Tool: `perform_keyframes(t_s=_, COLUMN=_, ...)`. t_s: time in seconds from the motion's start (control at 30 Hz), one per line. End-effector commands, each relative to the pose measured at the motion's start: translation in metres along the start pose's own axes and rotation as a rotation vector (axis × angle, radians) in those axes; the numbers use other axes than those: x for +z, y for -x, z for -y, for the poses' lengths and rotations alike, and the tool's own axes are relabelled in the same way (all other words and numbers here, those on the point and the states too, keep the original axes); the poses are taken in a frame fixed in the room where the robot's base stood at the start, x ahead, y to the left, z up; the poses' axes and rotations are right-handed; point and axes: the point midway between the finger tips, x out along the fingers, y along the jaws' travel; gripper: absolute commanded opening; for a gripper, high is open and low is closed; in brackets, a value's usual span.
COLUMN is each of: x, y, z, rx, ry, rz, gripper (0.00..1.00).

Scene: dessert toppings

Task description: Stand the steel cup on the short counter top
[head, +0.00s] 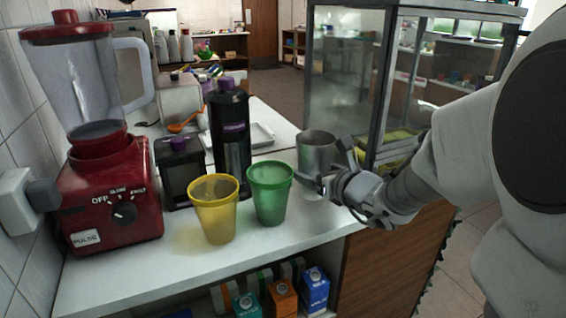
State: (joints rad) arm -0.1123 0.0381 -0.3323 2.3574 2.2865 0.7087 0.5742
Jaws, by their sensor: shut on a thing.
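The steel cup (316,152) is upright near the right end of the white counter top (150,271). My gripper (326,180) reaches in from the right and is shut on the steel cup at its lower part. My fingers hide part of the cup's side, and I cannot tell whether its base touches the counter. A green cup (270,193) stands just left of it, and a yellow cup (214,209) stands further left.
A red blender (112,190), a black box (181,172) and a tall black bottle (231,140) stand on the left and behind the cups. A glass display case (345,87) rises behind my gripper. Cartons (315,290) sit on a shelf below. The counter's front strip is clear.

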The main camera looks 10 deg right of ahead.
Motion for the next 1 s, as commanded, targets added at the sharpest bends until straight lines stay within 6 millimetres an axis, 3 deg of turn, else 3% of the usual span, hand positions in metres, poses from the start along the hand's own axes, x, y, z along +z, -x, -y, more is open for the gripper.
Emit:
perform_keyframes(t_s=0.03, x=-0.014, y=-0.004, z=0.000, rx=0.000, ry=-0.001, rz=-0.002, gripper=0.12)
perform_keyframes(t_s=0.13, x=-0.025, y=-0.007, z=0.000, rx=0.000, ry=-0.001, rz=-0.001, gripper=0.12)
perform_keyframes(t_s=0.53, x=-0.028, y=-0.008, z=0.000, rx=0.000, ry=0.001, rz=0.002, gripper=0.12)
perform_keyframes(t_s=0.57, x=-0.029, y=-0.008, z=0.000, rx=0.000, ry=0.000, rz=0.000, gripper=0.92)
perform_keyframes(t_s=0.6, x=-0.028, y=-0.008, z=0.000, rx=0.000, ry=0.000, rz=0.000, gripper=0.99)
perform_keyframes(t_s=1.0, x=-0.022, y=-0.004, z=0.000, rx=0.000, ry=0.000, rz=0.000, gripper=1.00)
